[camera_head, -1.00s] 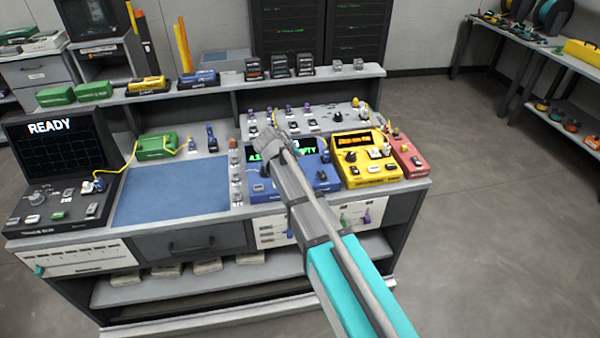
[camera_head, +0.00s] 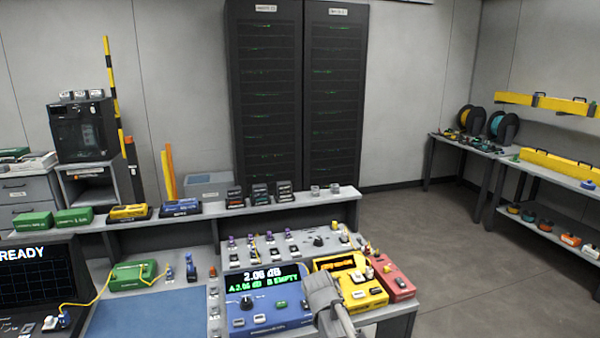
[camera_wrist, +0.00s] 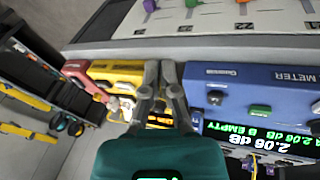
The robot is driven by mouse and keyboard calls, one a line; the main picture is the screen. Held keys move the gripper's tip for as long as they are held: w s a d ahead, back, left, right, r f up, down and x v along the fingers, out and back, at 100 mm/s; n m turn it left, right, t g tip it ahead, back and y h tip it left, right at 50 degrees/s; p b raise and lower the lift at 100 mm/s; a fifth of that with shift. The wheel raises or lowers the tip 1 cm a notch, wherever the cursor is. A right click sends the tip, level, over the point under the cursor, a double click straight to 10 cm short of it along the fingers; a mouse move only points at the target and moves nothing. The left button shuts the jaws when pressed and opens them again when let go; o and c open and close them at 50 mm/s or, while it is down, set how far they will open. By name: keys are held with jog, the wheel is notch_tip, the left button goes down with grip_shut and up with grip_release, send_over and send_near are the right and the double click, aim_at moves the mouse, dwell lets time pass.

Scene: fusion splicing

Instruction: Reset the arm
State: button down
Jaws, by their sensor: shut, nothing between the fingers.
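My gripper (camera_wrist: 160,68) shows in the wrist view with its two grey fingers close together and nothing between them. It is in front of the yellow unit (camera_wrist: 115,78) and beside the blue meter (camera_wrist: 235,95), which appear upside down there. In the head view, a grey part of my arm (camera_head: 328,300) rises from the bottom edge in front of the blue meter (camera_head: 262,312) and the yellow unit (camera_head: 365,292). The fingertips cannot be made out in that view. The meter's screen reads 2.06 dB, with B EMPTY.
A red unit (camera_head: 398,284) stands right of the yellow one. The blue mat (camera_head: 150,316) is bare. A green box (camera_head: 133,276) with a yellow cable and a READY monitor (camera_head: 35,270) are at left. Open floor (camera_head: 455,225) lies right of the bench.

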jog(key=s+d+g+y, duration=0.1)
jog(key=s+d, duration=0.2)
jog(key=s, duration=0.3)
jog(key=s+d+g+y+p, duration=0.1)
jog(key=s+d+y, duration=0.1)
jog(key=s+d, duration=0.2)
jog(key=s, duration=0.3)
jog(key=shift+m+g, duration=0.4)
jog(key=shift+d, duration=0.1)
dwell(0.4)
